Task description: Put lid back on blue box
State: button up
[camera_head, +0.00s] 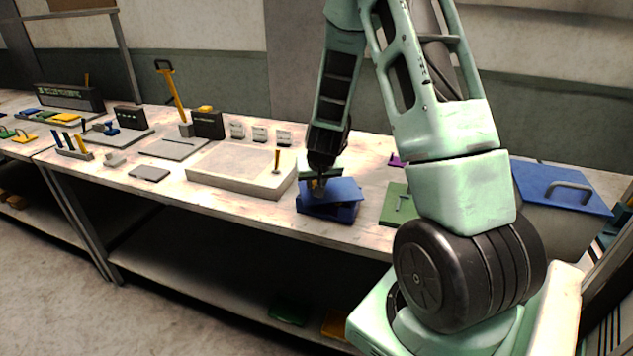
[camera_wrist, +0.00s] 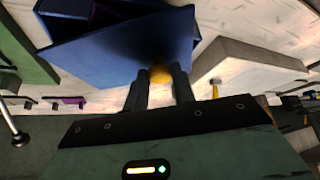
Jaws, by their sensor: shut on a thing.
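The blue box (camera_head: 345,213) stands on the bench near its front edge. Its blue lid (camera_head: 343,187) lies over the box's top, turned and offset against the box's outline; I cannot tell whether it touches the rim. My gripper (camera_head: 318,186) is above the lid's left part. In the wrist view, the fingers of my gripper (camera_wrist: 160,88) are shut on the lid's small yellow knob (camera_wrist: 160,72). The lid (camera_wrist: 115,52) also shows there, with part of the box (camera_wrist: 65,8) past its edge. The box's inside is mostly hidden.
A pale shallow tray (camera_head: 225,180) stands left of the box. A green panel with a handle (camera_head: 395,207) lies to the right. A larger blue lid with a grey handle (camera_head: 540,180) is at the far right. Small black boxes and tools fill the bench's left.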

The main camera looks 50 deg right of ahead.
jog(key=o, duration=1.5)
jog(key=shift+r+p, duration=3.05)
jog(key=shift+r, duration=0.5)
grip_shut()
jog(key=shift+f, duration=0.25)
